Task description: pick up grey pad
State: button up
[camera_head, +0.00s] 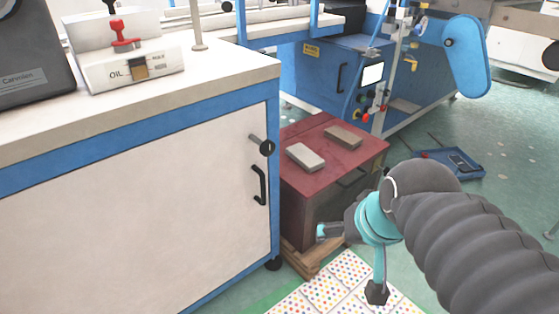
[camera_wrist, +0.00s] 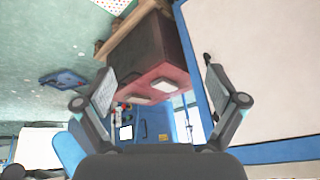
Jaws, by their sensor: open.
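The grey pad (camera_head: 306,157) is a light, flat block lying on the red top of a box-like stand (camera_head: 313,131). It also shows in the wrist view (camera_wrist: 164,85), between and beyond my fingers. A brownish pad (camera_head: 343,137) lies beside it, farther back and to the right; it also shows in the wrist view (camera_wrist: 138,99). My gripper (camera_head: 349,262) is at the front right of the stand, apart from both pads. In the wrist view my gripper (camera_wrist: 158,72) has its two fingers spread wide with nothing between them.
A white cabinet with blue edges (camera_head: 150,200) stands close left of the stand, its handle and knob sticking out. A blue machine (camera_head: 330,75) is behind. A blue tray (camera_head: 455,163) lies on the green floor at right. A dotted mat (camera_head: 335,290) lies in front.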

jog(key=w+a+f+m+y+b, duration=0.1)
jog(key=w+a+f+m+y, duration=0.15)
jog(key=w+m, duration=0.6)
jog(key=w+a+f+m+y+b, duration=0.15)
jog(key=w+m+y, duration=0.3)
jog(key=w, duration=0.75)
jog(key=m+t+b, duration=0.1)
jog(key=m+t, duration=0.5)
jog(key=m, duration=0.9)
send_near(305, 155)
jog(key=shift+h, duration=0.3)
jog(key=s, duration=0.1)
jog(key=s+d+r, duration=0.1)
jog(key=s+r, duration=0.1)
jog(key=s, duration=0.1)
jog(key=shift+d+r, duration=0.15)
jog(key=shift+r, duration=0.1)
jog(key=shift+w+d+f+m, duration=0.15)
jog(key=shift+w+f+m, duration=0.05)
jog(key=shift+w+m, duration=0.15)
jog(key=x, duration=1.3)
jog(key=shift+w+f+b, duration=0.25)
jog(key=shift+b, duration=0.15)
jog(key=c, duration=1.1)
